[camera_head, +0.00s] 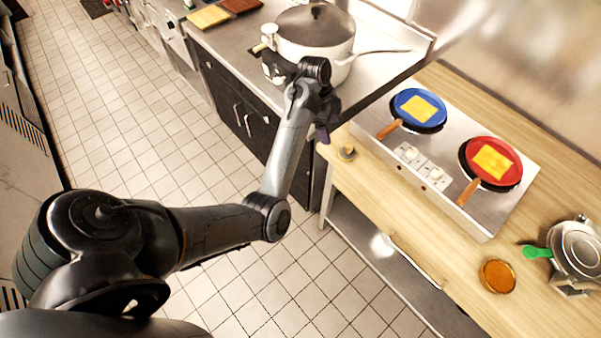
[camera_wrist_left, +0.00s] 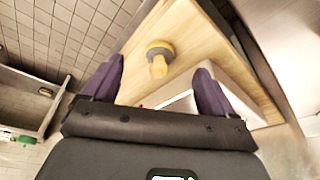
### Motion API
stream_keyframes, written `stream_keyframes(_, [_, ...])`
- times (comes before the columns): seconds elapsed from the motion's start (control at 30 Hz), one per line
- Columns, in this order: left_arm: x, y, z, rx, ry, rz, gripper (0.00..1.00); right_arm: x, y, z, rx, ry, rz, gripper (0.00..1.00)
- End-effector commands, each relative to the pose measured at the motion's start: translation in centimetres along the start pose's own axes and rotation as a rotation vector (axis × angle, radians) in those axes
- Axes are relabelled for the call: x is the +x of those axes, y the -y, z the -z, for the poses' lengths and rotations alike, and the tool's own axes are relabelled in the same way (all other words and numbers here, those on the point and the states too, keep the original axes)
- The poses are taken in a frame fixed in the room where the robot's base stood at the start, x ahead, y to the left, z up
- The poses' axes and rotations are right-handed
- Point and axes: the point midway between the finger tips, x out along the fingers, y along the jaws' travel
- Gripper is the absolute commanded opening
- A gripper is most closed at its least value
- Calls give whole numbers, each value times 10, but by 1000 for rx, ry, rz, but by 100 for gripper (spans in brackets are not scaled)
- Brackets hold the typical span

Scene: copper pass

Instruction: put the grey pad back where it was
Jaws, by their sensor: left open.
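My left gripper (camera_head: 325,128) has purple fingers and hangs near the left end of the wooden counter (camera_head: 388,187). In the left wrist view, its fingers (camera_wrist_left: 160,72) are spread with nothing between them. A small round thing with a grey and yellow rim and a pale wooden knob (camera_wrist_left: 158,58) lies on the counter beyond the fingertips. It also shows in the head view (camera_head: 347,153), just below and right of the gripper. I cannot tell whether this is the grey pad; no other grey pad is clearly visible. My right gripper is not in view.
A cooker (camera_head: 455,206) bears a blue pan (camera_head: 404,97) and a red pan (camera_head: 513,153), each with a yellow square. A large lidded pot (camera_head: 290,48) stands behind the gripper. An amber dish (camera_head: 497,276) and a green-handled pan (camera_head: 583,240) are at right. Counter between is clear.

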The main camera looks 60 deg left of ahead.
Motion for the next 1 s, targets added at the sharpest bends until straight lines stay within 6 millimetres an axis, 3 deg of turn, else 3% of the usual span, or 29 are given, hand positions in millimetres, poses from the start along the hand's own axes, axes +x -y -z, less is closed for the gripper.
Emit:
stream_keyframes(0.13, [25, -35, -32, -164, 136, 97, 87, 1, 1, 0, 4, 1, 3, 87])
stream_keyframes(0.3, [50, -98, -47, -334, 219, 241, 87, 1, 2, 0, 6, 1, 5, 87])
stream_keyframes(0.5, [71, -199, -38, -486, 171, 329, 87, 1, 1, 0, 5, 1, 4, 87])
stream_keyframes(0.7, [72, -289, -24, -622, 70, 306, 87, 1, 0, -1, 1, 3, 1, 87])
stream_keyframes(0.83, [68, -325, -17, -689, 23, 274, 87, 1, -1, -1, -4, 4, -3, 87])
stream_keyframes(1.0, [63, -345, -12, -731, -4, 252, 87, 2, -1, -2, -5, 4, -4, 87])
